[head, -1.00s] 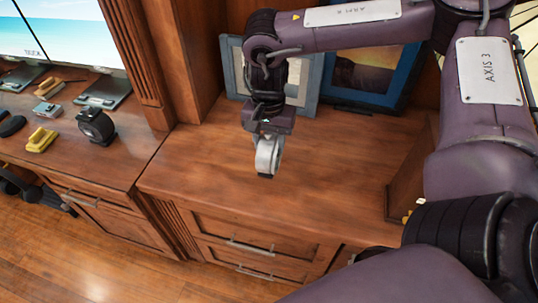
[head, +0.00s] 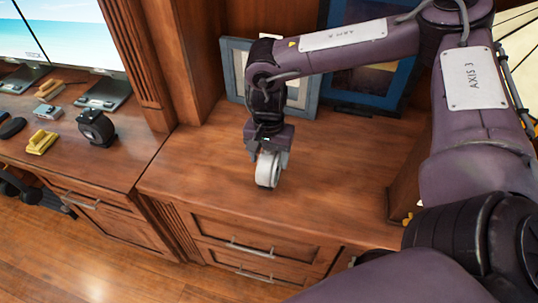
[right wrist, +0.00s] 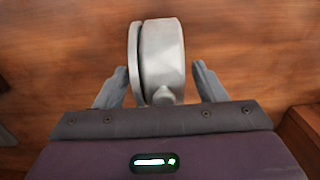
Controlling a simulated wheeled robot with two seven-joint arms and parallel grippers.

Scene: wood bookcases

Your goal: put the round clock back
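The round clock (head: 268,170), a white-grey disc with a thick rim, stands on edge at the wooden cabinet top (head: 215,185), near its front. My right gripper (head: 268,158) points down over it, one finger on each side. In the right wrist view the clock (right wrist: 160,62) lies between the fingertips of my right gripper (right wrist: 160,78). A gap shows between the clock and the right-hand finger, so the gripper looks open around it. The left-hand finger is very close to the rim; I cannot tell if it touches. The clock's underside contact is hard to see. My left gripper is not in view.
A grey picture frame (head: 234,68) and a blue frame (head: 398,85) stand at the back, partly behind my right arm. A wooden upright (head: 403,185) bounds the right side. The desk (head: 75,165) at left holds a black round object (head: 97,128) and yellow items (head: 41,142). The cabinet top's left part is clear.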

